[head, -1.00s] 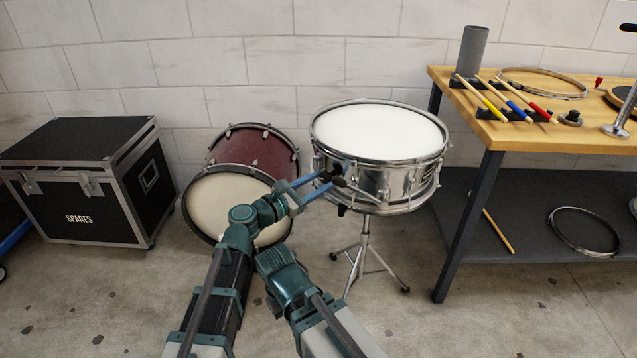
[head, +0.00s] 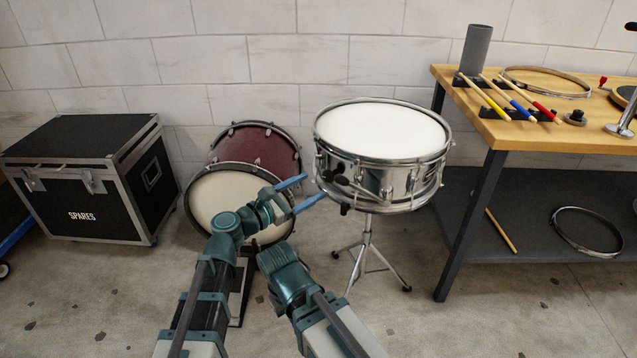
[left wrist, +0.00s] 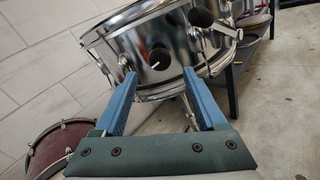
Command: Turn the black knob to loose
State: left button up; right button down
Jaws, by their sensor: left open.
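A chrome snare drum (head: 400,182) with a white head stands on a tripod stand. A black knob (head: 341,181) is on its near left side. In the left wrist view the knob (left wrist: 159,58) is a dark disc with a short white mark towards its lower left; no loose or tight lettering is readable. A second dark round part (left wrist: 201,17) shows on the shell, up and right of it. My left gripper (head: 315,186) is open and empty, with its blue fingertips short of the knob and apart from it. In the left wrist view the knob shows beyond the gap between the fingers (left wrist: 159,75).
A red bass drum (head: 262,150) stands behind my left arm. A black case (head: 85,185) marked SPARES is at the left. A wooden workbench (head: 560,135) with sticks and a hoop is at the right. Floor in front of the snare stand is clear.

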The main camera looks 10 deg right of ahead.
pick_arm(q)
jog(key=v, duration=0.9)
